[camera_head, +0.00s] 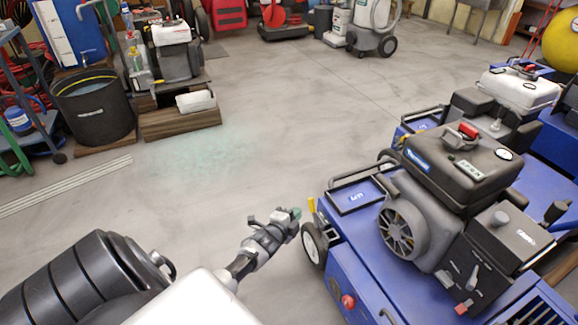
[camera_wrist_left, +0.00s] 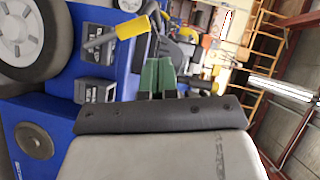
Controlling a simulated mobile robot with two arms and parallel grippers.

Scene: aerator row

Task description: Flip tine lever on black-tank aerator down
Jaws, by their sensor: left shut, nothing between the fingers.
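The black-tank aerator stands at the right of the head view, with a black tank (camera_head: 465,150) on a blue body (camera_head: 350,270). A yellow-gripped lever (camera_head: 311,206) stands at its near left corner, above the wheel. In the left wrist view the lever's yellow grip (camera_wrist_left: 133,27) is just beyond and left of the fingertips. My left gripper (camera_head: 294,214) is beside the lever in the head view, with green fingertips. The fingers are shut and empty in the left wrist view (camera_wrist_left: 158,75). I cannot tell whether they touch the lever. My right gripper is out of view.
A white-tank aerator (camera_head: 520,88) stands behind the black-tank one. The aerator's wheel (camera_head: 314,245) is close to my left gripper. A black bucket (camera_head: 92,110) and a machine on a wooden pallet (camera_head: 180,122) stand at the back left. The middle floor is clear.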

